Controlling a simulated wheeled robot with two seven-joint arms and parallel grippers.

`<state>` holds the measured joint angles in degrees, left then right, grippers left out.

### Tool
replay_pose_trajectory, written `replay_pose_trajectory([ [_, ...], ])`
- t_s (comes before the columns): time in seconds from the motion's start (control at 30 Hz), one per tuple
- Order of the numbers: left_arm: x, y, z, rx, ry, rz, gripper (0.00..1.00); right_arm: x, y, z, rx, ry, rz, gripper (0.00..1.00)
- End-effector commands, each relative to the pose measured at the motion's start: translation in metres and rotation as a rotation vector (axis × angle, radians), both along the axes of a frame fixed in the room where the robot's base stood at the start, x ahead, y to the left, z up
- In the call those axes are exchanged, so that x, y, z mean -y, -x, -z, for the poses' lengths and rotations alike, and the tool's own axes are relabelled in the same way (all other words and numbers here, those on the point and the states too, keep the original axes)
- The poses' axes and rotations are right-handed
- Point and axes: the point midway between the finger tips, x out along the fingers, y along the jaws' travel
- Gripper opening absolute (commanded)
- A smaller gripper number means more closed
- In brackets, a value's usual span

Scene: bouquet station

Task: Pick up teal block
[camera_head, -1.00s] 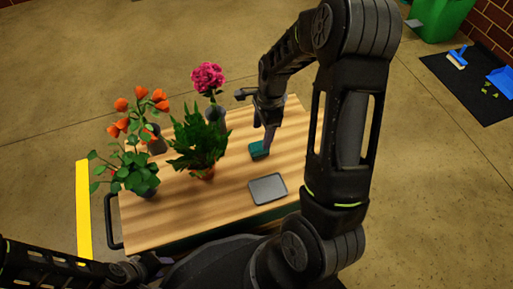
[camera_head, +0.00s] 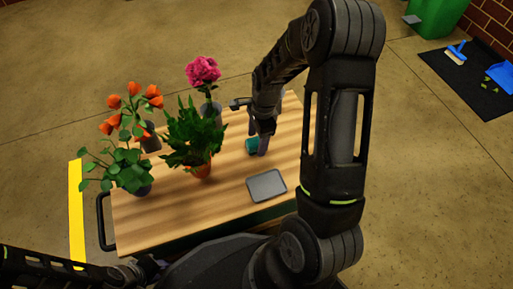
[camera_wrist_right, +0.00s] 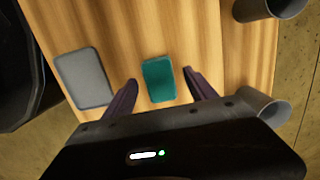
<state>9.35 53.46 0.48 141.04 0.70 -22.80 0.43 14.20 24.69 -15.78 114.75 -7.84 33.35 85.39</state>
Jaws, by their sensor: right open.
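The teal block (camera_wrist_right: 158,80) lies on the wooden table (camera_wrist_right: 120,30). In the right wrist view it sits between the two fingers of my right gripper (camera_wrist_right: 160,88), with a gap on each side. In the head view the teal block (camera_head: 251,145) is partly hidden by my right gripper (camera_head: 257,143), which is above and beside it. My right gripper is open and empty. My left arm shows at the lower left of the head view, but I cannot make out its gripper's fingers.
A grey tray (camera_head: 267,186) lies on the table near the block. A potted fern (camera_head: 194,140), an orange-flowered plant (camera_head: 128,165) and a pink flower (camera_head: 203,72) in a grey vase stand left of my right gripper. Grey cups (camera_wrist_right: 266,106) stand near the table's edge.

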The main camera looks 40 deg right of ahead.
Motion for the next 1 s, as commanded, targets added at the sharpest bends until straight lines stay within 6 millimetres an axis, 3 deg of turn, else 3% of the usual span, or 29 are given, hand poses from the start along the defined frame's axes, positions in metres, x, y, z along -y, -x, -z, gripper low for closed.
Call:
replay_pose_trajectory([
  [0.1,-0.0004,-0.0016,0.0073,0.001,0.002,-0.001,0.36,-0.0015,-0.0001,0.0143,-0.001,0.000,0.000,0.65],
  [0.73,-0.0002,-0.0013,0.0057,0.001,0.002,0.000,0.36,-0.0018,-0.0005,0.0135,0.000,0.000,-0.001,0.65],
  [1.0,-0.0002,-0.0013,0.0057,0.000,0.002,0.000,0.36,-0.0018,-0.0005,0.0135,0.000,0.000,-0.001,0.43],
])
